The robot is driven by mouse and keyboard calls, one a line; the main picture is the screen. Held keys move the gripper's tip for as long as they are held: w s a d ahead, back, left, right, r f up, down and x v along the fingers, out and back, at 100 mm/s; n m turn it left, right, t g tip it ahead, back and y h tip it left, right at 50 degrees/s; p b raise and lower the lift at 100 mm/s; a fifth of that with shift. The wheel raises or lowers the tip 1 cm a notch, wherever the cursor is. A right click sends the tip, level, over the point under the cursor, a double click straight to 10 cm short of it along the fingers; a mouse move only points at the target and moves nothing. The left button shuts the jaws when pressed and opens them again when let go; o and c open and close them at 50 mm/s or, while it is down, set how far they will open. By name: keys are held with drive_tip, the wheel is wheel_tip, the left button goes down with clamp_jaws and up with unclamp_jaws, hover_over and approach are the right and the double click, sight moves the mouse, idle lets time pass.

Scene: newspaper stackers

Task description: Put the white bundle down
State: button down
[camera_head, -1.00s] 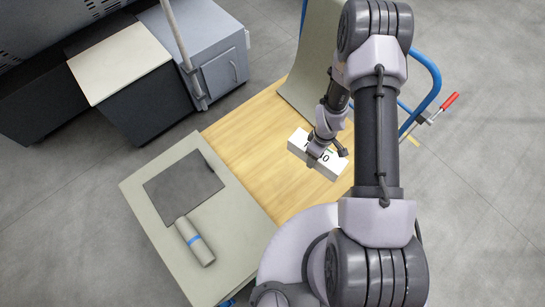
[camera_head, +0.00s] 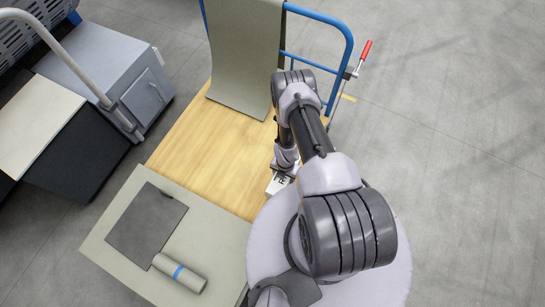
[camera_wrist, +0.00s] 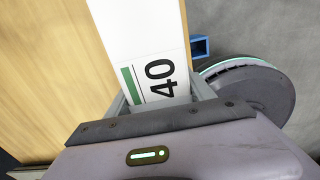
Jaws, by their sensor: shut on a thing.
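The white bundle (camera_wrist: 138,35) is a long white block with a green bar and the number 40 on its face. My gripper (camera_wrist: 163,98) is shut on it, one finger on each side. In the head view the bundle (camera_head: 277,184) shows only in part beneath my gripper (camera_head: 284,170), over the near right part of the wooden cart deck (camera_head: 205,150). My arm hides the rest. I cannot tell whether the bundle touches the deck.
A grey-green sheet (camera_head: 243,60) drapes at the deck's far end by the blue rail (camera_head: 330,22). A grey-green board (camera_head: 130,215) at the near left bears a dark sheet (camera_head: 145,222) and a roll (camera_head: 180,272) with a blue band. The deck's left part is bare.

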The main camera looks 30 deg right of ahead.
drive_tip(key=b, duration=0.5)
hover_over(253, 172)
drive_tip(key=s+d, duration=0.1)
drive_tip(key=d, duration=0.1)
drive_tip(key=shift+s+a+f, duration=0.2)
drive_tip(key=shift+f, duration=0.55)
drive_tip(key=shift+w+a, duration=0.6)
drive_tip(key=shift+w+a+f+b, duration=0.15)
drive_tip(key=shift+w+a+b, duration=0.05)
drive_tip(key=shift+w+b, duration=0.1)
wheel_tip(253, 172, down, 3)
drive_tip(key=shift+s+f+b, duration=0.1)
drive_tip(key=shift+b, duration=0.9)
drive_tip(key=shift+c, duration=1.8)
unclamp_jaws()
